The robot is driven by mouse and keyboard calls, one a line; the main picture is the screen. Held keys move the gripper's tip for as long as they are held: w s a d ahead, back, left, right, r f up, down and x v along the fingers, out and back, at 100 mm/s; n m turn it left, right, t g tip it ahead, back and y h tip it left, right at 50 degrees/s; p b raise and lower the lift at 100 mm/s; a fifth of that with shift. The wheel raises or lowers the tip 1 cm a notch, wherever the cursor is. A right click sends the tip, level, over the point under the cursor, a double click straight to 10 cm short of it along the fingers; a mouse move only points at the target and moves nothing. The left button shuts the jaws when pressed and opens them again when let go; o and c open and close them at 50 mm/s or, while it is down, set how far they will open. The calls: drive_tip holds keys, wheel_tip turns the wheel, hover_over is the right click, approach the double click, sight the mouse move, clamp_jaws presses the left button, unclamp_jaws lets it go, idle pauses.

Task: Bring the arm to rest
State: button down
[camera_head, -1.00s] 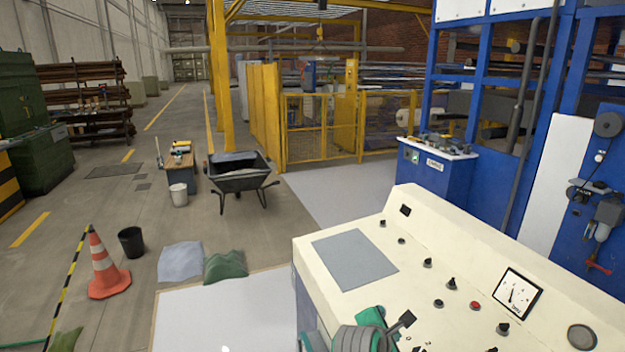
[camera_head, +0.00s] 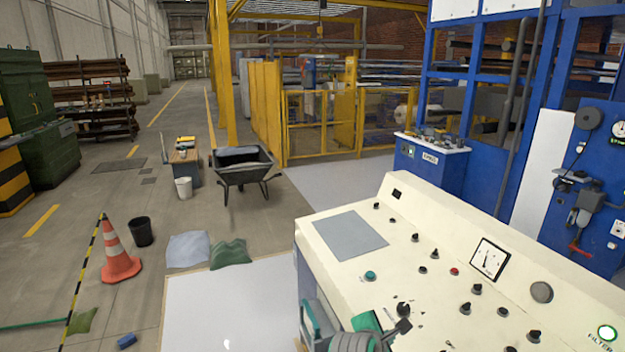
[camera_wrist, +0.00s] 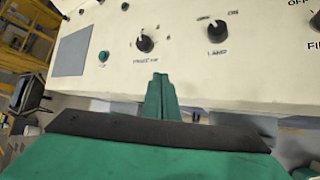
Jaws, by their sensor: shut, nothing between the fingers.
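In the wrist view my gripper (camera_wrist: 162,95) has its green fingers together, shut and empty. The fingers point toward the front of the cream control console, with a black rotary knob (camera_wrist: 145,43) just beyond the tips and a LAMP knob (camera_wrist: 217,30) to the right. I cannot tell whether the tips touch the console. In the head view green and grey parts of my arm show low at the bottom middle, against the near left part of the console (camera_head: 335,215). The fingertips are not clear there.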

drive_tip(key=s+a+f+m+t+y, duration=0.2)
drive_tip(key=s+a+f+m, duration=0.2)
drive_tip(key=a+f, duration=0.6)
drive_tip(key=s+a+f+m+t+y, duration=0.2)
drive_tip(key=s+a+f+m, duration=0.3)
drive_tip(key=s+f, duration=0.55)
drive_tip(key=s+a+r+m+t, duration=0.1)
drive_tip(key=s+r+m, duration=0.2)
drive_tip(key=s, duration=0.6)
drive_tip(key=s+a+r+m+t+y, duration=0.1)
drive_tip(key=s+m, duration=0.3)
drive_tip(key=s, duration=0.6)
drive_tip(key=s+a+r+m+t, duration=0.1)
drive_tip(key=s+r+m, duration=0.3)
drive_tip(key=s, duration=0.6)
drive_tip(key=shift+r+y, duration=0.3)
drive_tip(key=shift+y, duration=0.1)
